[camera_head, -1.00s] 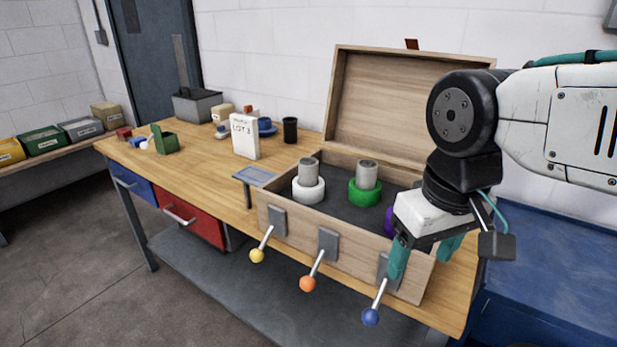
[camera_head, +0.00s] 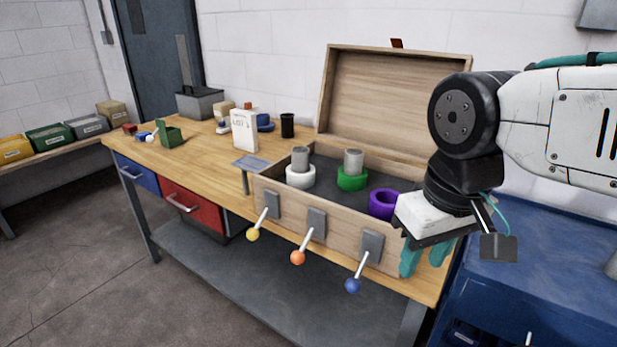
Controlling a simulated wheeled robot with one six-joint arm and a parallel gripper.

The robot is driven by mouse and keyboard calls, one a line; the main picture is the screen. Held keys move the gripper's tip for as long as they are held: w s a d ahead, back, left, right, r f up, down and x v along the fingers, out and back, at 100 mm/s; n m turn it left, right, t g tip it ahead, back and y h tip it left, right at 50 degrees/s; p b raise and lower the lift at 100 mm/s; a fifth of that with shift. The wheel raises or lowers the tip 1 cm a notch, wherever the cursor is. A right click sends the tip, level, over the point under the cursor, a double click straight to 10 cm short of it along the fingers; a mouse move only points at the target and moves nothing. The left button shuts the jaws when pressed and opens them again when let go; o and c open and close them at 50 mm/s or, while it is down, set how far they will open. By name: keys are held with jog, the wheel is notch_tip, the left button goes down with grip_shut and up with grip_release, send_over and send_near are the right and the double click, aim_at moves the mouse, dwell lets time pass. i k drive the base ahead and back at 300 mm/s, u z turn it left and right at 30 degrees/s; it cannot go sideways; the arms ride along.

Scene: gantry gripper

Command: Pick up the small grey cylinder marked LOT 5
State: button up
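Two small grey cylinders stand upright in the open wooden box. One cylinder (camera_head: 300,158) is in a white ring (camera_head: 300,178), the other (camera_head: 353,161) in a green ring (camera_head: 352,180). I cannot read a lot mark on either. A purple ring (camera_head: 384,203) to their right looks empty. My gripper (camera_head: 426,262) points down at the box's front right corner, right of the purple ring and apart from both cylinders. Its teal fingers look parted, with nothing visible between them. Part of the box's right end is hidden behind my gripper.
The wooden box (camera_head: 324,227) has its lid (camera_head: 395,95) raised at the back. Yellow (camera_head: 253,234), orange (camera_head: 298,257) and blue (camera_head: 352,285) lever knobs stick out in front. A blue surface (camera_head: 540,240) lies right.

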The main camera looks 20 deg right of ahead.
aim_at(300, 156)
jog(key=k, duration=0.25)
jog(key=u, duration=1.7)
jog(key=i, duration=1.05)
jog(key=z, duration=2.8)
